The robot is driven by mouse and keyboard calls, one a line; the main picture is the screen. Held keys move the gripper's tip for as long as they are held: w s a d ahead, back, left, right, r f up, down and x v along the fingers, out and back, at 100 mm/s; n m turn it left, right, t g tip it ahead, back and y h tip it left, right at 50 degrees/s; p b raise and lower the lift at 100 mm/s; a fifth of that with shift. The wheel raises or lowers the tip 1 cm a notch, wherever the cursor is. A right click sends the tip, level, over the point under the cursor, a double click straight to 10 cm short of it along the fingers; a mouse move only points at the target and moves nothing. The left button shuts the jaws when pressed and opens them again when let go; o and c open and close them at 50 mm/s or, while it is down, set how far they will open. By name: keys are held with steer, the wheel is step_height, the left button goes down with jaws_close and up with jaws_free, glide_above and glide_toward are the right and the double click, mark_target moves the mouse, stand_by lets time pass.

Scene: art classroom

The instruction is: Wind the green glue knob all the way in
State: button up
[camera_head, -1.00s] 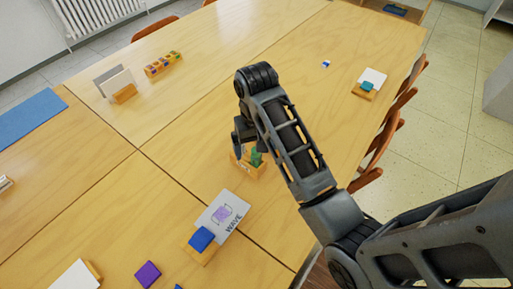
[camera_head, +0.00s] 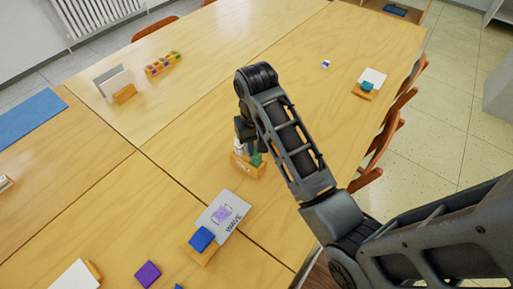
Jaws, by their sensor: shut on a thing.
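A small wooden holder (camera_head: 244,166) stands on the table near the middle of the view, partly hidden by my arm. A green piece (camera_head: 256,159) sits in it on the right side, and a white piece (camera_head: 239,145) shows at its left, just under my gripper. I cannot tell which of these bears the green glue knob. My gripper (camera_head: 241,139) points down over the holder's left part. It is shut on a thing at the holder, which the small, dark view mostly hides.
A card marked WAVE (camera_head: 222,212) with a blue block (camera_head: 201,239) lies in front of the holder. A purple block (camera_head: 148,273) is nearer. A wooden rack with coloured pieces (camera_head: 163,63) and a card stand (camera_head: 125,94) are at the back left. Table right of centre is mostly clear.

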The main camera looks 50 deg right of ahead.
stand_by(0.3)
steer(key=n, duration=1.1)
steer(key=shift+n, duration=0.3)
steer(key=o, duration=1.5)
steer(key=m, duration=1.1)
steer(key=shift+m, duration=0.3)
